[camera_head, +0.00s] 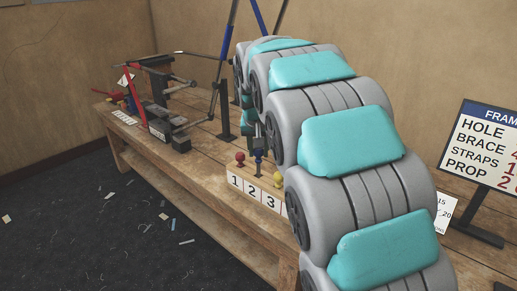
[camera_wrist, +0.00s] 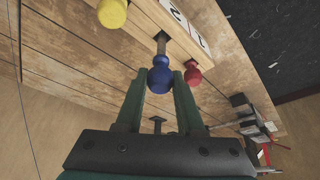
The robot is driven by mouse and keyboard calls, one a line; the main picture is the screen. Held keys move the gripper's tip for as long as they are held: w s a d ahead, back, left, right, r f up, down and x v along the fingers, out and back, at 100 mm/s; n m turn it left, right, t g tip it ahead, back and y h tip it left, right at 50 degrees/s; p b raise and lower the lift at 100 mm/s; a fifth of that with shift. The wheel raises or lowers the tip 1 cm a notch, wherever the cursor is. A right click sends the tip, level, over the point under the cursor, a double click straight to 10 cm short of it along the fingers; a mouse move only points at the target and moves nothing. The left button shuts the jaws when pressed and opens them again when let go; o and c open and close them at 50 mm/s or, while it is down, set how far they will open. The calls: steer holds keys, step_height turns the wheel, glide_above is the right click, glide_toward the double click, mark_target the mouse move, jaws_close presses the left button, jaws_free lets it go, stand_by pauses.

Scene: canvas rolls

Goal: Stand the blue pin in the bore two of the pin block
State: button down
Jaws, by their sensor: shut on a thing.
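The pin block (camera_head: 250,194) stands on the bench with plates 1, 2 and 3 on its front. My gripper (camera_head: 258,143) is shut on the blue pin (camera_head: 258,157) above the middle of the block, behind plate 2. In the wrist view the blue pin's round head (camera_wrist: 160,77) is between my green fingers (camera_wrist: 158,92), and its shaft points at the block. The head sits higher than its neighbours and part of the shaft shows. I cannot tell whether the tip is inside bore two or just above it.
A red pin (camera_head: 240,158) stands at bore one and a yellow pin (camera_head: 278,180) at bore three, both close beside the blue pin. A dark clamp-like frame (camera_head: 165,110) and a black post (camera_head: 223,122) stand farther left. A sign (camera_head: 484,150) stands at right.

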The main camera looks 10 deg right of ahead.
mark_target(258, 161)
steer(key=shift+f+b, duration=0.85)
steer(key=shift+f, duration=1.6)
steer(key=shift+c, duration=2.2)
jaws_free()
steer(key=shift+r, duration=0.1)
steer(key=v, duration=0.7)
steer(key=shift+s+r, duration=0.2)
steer(key=shift+r, duration=0.05)
steer(key=s+f+n+g+p, duration=0.1)
steer(key=s+f+g, duration=0.2)
steer(key=s, duration=1.7)
steer(key=s+f+n+g+y+p, duration=0.1)
steer(key=s+f, duration=0.7)
steer(key=s, duration=1.2)
steer(key=shift+s+d+f+n+g+p, duration=0.3)
steer(key=shift+n+g+p, duration=0.25)
steer(key=shift+g, duration=0.45)
